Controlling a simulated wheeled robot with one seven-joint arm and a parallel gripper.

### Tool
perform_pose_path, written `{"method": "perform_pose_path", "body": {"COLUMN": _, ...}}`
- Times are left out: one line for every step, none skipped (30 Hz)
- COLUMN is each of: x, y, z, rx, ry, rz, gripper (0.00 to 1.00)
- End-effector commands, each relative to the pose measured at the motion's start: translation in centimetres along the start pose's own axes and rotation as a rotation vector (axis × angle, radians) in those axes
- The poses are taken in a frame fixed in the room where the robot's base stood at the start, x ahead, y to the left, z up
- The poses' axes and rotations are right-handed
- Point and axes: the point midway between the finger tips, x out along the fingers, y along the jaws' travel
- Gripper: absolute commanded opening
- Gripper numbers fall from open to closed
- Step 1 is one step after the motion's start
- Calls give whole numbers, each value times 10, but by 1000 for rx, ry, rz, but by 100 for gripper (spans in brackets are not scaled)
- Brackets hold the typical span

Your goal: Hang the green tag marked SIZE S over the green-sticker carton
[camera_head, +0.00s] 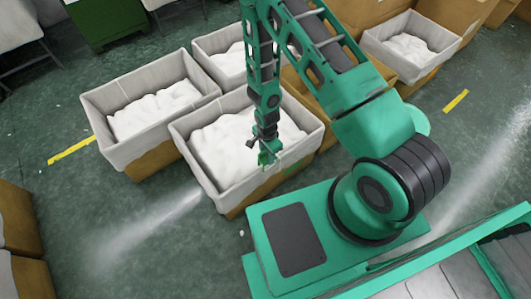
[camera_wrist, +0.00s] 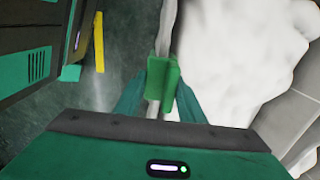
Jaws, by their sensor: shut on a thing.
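My gripper (camera_wrist: 160,92) is shut on a green tag (camera_wrist: 163,76), which sits between its fingertips in the wrist view. The tag looks folded, and no lettering is readable. It lines up with the pale rim of a carton (camera_wrist: 168,28); I cannot tell whether it touches the rim. In the head view my gripper (camera_head: 268,156) is over the near side of a grey-lined carton (camera_head: 232,197) filled with white material.
Another lined carton (camera_head: 150,151) stands close on the left, and one (camera_head: 207,48) behind. A further lined carton (camera_head: 442,60) is at the back right. Brown boxes (camera_head: 16,220) stand at the left edge. Green floor is free in front of the left cartons.

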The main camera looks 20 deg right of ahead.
Motion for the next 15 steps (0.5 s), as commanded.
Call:
{"method": "perform_pose_path", "body": {"x": 4, "y": 0, "z": 0, "rx": 0, "ry": 0, "rz": 1, "gripper": 14}}
{"method": "perform_pose_path", "body": {"x": 6, "y": 1, "z": 0, "rx": 0, "ry": 0, "rz": 1, "gripper": 14}}
{"method": "perform_pose_path", "body": {"x": 8, "y": 1, "z": 0, "rx": 0, "ry": 0, "rz": 2, "gripper": 14}}
{"method": "perform_pose_path", "body": {"x": 10, "y": 1, "z": 0, "rx": 0, "ry": 0, "rz": 1, "gripper": 14}}
{"method": "perform_pose_path", "body": {"x": 11, "y": 1, "z": 0, "rx": 0, "ry": 0, "rz": 1, "gripper": 14}}
{"method": "perform_pose_path", "body": {"x": 14, "y": 0, "z": 0, "rx": 0, "ry": 0, "rz": 0, "gripper": 14}}
{"method": "perform_pose_path", "body": {"x": 16, "y": 0, "z": 0, "rx": 0, "ry": 0, "rz": 0, "gripper": 14}}
{"method": "perform_pose_path", "body": {"x": 17, "y": 0, "z": 0, "rx": -1, "ry": 0, "rz": 0, "gripper": 14}}
{"method": "perform_pose_path", "body": {"x": 20, "y": 0, "z": 0, "rx": -1, "ry": -1, "rz": 1, "gripper": 14}}
{"method": "perform_pose_path", "body": {"x": 22, "y": 0, "z": 0, "rx": -1, "ry": -1, "rz": 1, "gripper": 14}}
{"method": "perform_pose_path", "body": {"x": 23, "y": 0, "z": 0, "rx": -1, "ry": -1, "rz": 1, "gripper": 14}}
{"method": "perform_pose_path", "body": {"x": 26, "y": 0, "z": 1, "rx": -1, "ry": -1, "rz": 1, "gripper": 14}}
{"method": "perform_pose_path", "body": {"x": 27, "y": 0, "z": 1, "rx": -1, "ry": -1, "rz": 1, "gripper": 14}}
{"method": "perform_pose_path", "body": {"x": 29, "y": 0, "z": 1, "rx": -1, "ry": -1, "rz": 1, "gripper": 14}}
{"method": "perform_pose_path", "body": {"x": 32, "y": 1, "z": 1, "rx": -1, "ry": -1, "rz": 2, "gripper": 14}}
